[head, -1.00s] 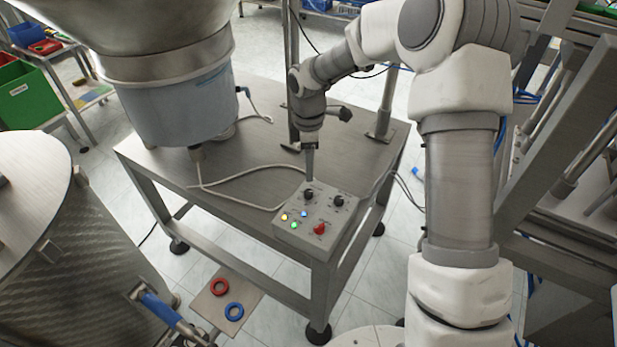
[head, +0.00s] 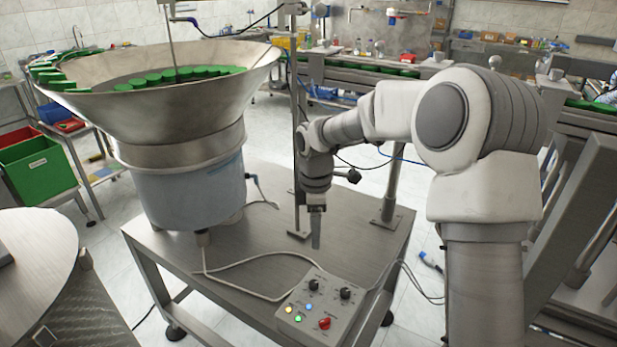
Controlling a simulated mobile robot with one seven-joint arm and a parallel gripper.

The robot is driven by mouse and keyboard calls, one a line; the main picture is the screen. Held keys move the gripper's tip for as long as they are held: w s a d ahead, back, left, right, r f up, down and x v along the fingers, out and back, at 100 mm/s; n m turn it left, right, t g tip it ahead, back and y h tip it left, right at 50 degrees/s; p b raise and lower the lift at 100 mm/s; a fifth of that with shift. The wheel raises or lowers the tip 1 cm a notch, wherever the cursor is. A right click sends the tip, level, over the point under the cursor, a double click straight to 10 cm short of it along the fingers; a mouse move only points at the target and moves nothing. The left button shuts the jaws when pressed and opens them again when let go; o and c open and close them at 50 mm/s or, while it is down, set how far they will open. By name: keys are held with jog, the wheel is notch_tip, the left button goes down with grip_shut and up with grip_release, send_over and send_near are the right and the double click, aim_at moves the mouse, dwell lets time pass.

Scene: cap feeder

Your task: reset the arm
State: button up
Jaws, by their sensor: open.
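My gripper (head: 316,230) points down above the steel table, behind the control box in the head view. I see it side-on, its jaws are apart, and nothing shows between them. My white and grey arm reaches in from the right, bent at the elbow, with the wrist hanging down. The control box (head: 320,308) has two black knobs, a red knob and several lit buttons. The gripper tip is apart from the box, above and behind it.
The feeder bowl (head: 195,107) with green caps stands left of my gripper. A vertical post (head: 295,120) rises close behind my wrist. The steel table (head: 265,235) has bare room around the cable. A conveyor (head: 370,76) with green caps runs behind. A green bin (head: 38,168) is at left.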

jog(key=s+d+r+m+t, duration=0.1)
jog(key=s+d+r+m, duration=0.25)
jog(key=s+r, duration=0.2)
jog(key=s+d+r+m+t+h+p, duration=0.1)
jog(key=s+d+r+m+t, duration=0.1)
jog(key=s+r+m, duration=0.4)
jog(key=s+d+r+m+t, duration=0.1)
jog(key=s+d+r+m, duration=0.2)
jog(key=s+r, duration=0.3)
jog(key=s+d+f+m+t+y, duration=0.1)
jog(key=s+m, duration=0.4)
jog(key=s, duration=0.5)
jog(key=shift+s+d+f+m+t, duration=0.15)
jog(key=shift+d+m+t, duration=0.2)
jog(key=shift+d, duration=0.2)
jog(key=shift+a, duration=0.1)
